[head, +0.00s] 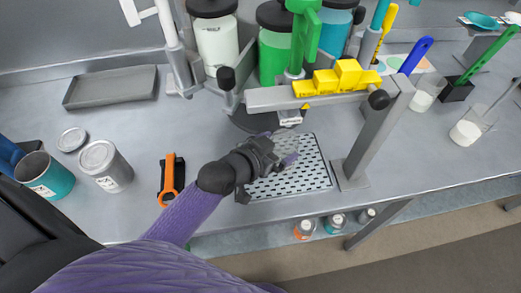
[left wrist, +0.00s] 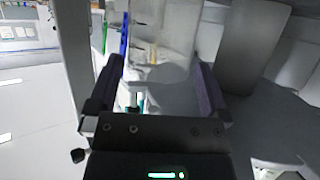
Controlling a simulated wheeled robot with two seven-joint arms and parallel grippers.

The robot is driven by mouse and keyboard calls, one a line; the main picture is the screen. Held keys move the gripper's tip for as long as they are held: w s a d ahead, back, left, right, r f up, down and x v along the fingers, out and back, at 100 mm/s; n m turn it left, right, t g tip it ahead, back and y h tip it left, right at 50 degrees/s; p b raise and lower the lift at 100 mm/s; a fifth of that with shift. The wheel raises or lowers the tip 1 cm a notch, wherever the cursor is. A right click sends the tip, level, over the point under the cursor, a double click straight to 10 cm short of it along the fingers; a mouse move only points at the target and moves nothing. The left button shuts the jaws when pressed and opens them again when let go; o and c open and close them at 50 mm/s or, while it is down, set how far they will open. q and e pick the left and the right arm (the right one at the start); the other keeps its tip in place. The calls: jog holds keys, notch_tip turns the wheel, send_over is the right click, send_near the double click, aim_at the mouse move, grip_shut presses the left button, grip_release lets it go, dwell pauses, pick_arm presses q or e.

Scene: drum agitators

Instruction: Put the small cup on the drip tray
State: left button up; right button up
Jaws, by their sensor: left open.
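The drip tray (head: 310,172) is a light, perforated plate lying on the bench in the head view. My left gripper (head: 277,148) is over its far left part, with its purple fingertips apart. A pale, see-through shape, apparently the small cup (head: 286,144), shows between the fingertips. In the left wrist view the same clear shape (left wrist: 168,72) lies between the two open fingers of my left gripper (left wrist: 160,80). I cannot tell whether it touches the fingers, and its base is hard to make out. My right gripper is not in view.
A grey stand with a crossbar (head: 270,98) and a yellow block (head: 340,78) rises behind and right of the tray. Grey and teal cans (head: 105,166) (head: 45,174) and an orange-handled tool (head: 171,180) stand left.

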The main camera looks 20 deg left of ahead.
pick_arm(q)
jog(key=p+v, duration=0.1)
jog(key=v, duration=0.8)
jog(key=shift+s, duration=0.15)
